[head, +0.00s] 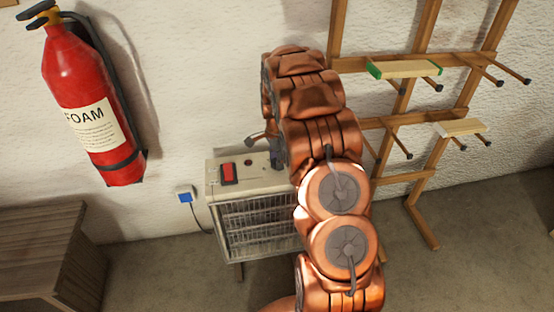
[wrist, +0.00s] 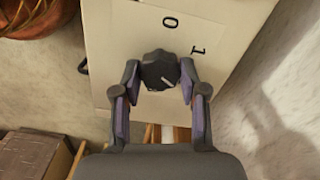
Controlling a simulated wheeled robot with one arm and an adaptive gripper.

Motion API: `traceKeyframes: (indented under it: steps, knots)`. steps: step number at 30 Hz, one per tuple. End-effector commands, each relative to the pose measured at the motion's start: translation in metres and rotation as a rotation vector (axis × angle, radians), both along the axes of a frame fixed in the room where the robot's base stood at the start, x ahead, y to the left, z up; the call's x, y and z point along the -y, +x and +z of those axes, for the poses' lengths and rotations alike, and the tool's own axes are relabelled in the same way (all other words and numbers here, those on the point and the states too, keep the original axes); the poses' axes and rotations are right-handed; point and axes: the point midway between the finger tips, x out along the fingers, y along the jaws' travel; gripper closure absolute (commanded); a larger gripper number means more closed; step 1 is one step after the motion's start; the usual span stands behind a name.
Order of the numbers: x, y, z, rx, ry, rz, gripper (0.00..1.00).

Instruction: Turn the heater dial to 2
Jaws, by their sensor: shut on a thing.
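The heater (head: 258,221) is a pale box with a front grille, standing low against the wall in the head view. Its top panel (wrist: 225,22) fills the middle of the wrist view, with the printed marks 0 and 1 showing. The dark heater dial (wrist: 158,70) has a light pointer line on its lower right part. My gripper (wrist: 160,75) is shut on the dial, with one finger on each side. No figure 2 is visible. In the head view my arm hides the dial and the right part of the heater.
A red switch (head: 229,173) sits on the heater's top left. A wall socket with a blue plug (head: 185,197) is left of it. A fire extinguisher (head: 88,100) hangs at the left above a wooden cabinet (head: 45,255). A wooden rack (head: 410,118) with pegs and laths stands at the right.

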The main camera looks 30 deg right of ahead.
Motion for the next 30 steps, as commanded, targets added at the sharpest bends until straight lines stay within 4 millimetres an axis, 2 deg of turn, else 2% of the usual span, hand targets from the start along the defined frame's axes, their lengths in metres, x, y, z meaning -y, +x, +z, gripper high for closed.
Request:
traceKeyframes:
  steps: [11, 12, 18, 20, 30]
  knots:
    - [0.0022, -0.0018, -0.0003, -0.003, -0.003, -0.005, 0.92]
    - [0.0022, -0.0019, -0.0004, -0.004, -0.002, -0.004, 0.57]
    - [0.0007, -0.0010, -0.0003, -0.003, -0.002, -0.003, 0.36]
    - [0.0002, -0.0007, -0.0003, -0.002, -0.002, -0.002, 0.32]
    - [0.0002, -0.0001, 0.0025, -0.001, -0.001, -0.002, 0.32]
